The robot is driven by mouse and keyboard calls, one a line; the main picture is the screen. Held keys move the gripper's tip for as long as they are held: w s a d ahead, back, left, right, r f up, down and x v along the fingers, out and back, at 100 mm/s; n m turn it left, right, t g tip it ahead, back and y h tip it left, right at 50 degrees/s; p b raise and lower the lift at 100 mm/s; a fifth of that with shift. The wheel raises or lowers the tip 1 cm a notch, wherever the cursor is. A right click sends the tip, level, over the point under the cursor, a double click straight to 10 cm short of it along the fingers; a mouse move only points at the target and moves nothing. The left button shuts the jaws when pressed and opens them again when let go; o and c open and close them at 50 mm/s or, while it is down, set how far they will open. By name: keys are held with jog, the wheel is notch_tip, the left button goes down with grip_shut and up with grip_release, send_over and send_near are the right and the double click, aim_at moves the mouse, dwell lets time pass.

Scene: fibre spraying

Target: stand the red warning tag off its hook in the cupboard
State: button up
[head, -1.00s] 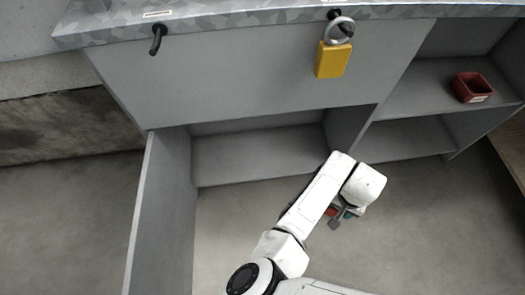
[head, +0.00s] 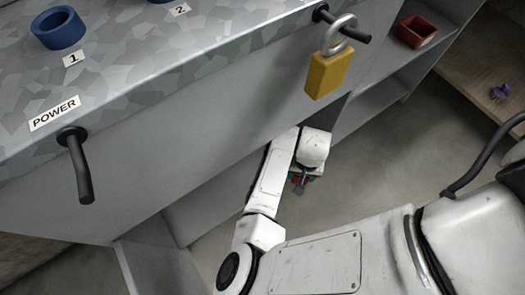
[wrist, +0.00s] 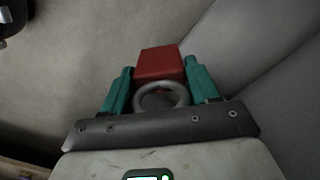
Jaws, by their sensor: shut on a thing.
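The red warning tag (wrist: 160,62) is a red block with a grey ring, seen in the wrist view. It sits between the teal fingers of my gripper (wrist: 158,70), which is shut on it. In the head view my gripper (head: 303,181) is low in front of the cupboard (head: 200,205), and the tag is mostly hidden there by my arm. The cupboard is grey and open-fronted, below the counter, partly covered by my arm. The hook (head: 78,165) by the POWER label is black and bare.
A yellow padlock (head: 330,70) hangs by its shackle from a second black hook (head: 345,27). A red bin (head: 415,31) stands on a shelf at the right. A blue ring (head: 58,28) is on the countertop. Floor is clear right of my gripper.

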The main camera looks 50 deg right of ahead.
jog(key=w+d+f+b, duration=0.2)
jog(key=w+f+b, duration=0.1)
jog(key=w, duration=0.1)
jog(key=w+d+f+b, duration=0.2)
jog(key=w+f+b, duration=0.1)
jog(key=w, duration=0.1)
jog(key=w+d+f+b, duration=0.2)
jog(key=w+f+b, duration=0.2)
jog(key=shift+d, duration=0.25)
jog(key=shift+f+b, duration=0.75)
jog(key=shift+f, duration=0.7)
jog(key=shift+f, duration=0.1)
jog(key=o, duration=1.1)
notch_tip(320, 180, up, 12)
jog(key=p, duration=0.6)
jog(key=shift+p, duration=0.35)
